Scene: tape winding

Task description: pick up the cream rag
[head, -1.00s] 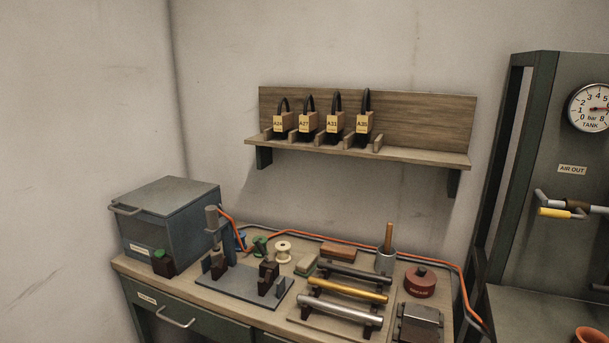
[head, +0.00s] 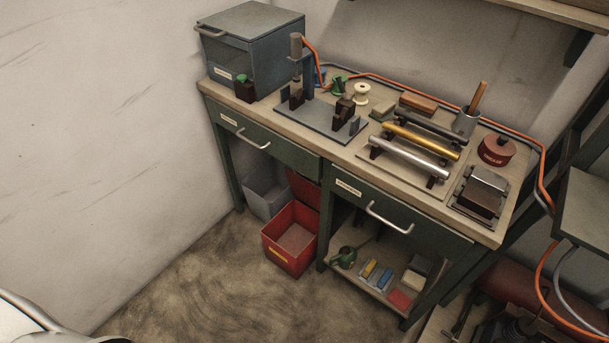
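No thing shows clearly as a cream rag. A small pale item (head: 413,280) lies on the lower shelf (head: 375,285) under the workbench, beside a red folded item (head: 400,299). It could be a folded rag, but it is too small to tell. A darker grey block sits just behind it. Neither of my grippers is in view.
The workbench (head: 345,155) holds a grey-blue box (head: 250,50), a clamp plate (head: 315,118) and several tubes on a rack. A red bin (head: 290,237) stands on the floor under it. Floor in front is clear. An orange hose (head: 546,180) hangs at right.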

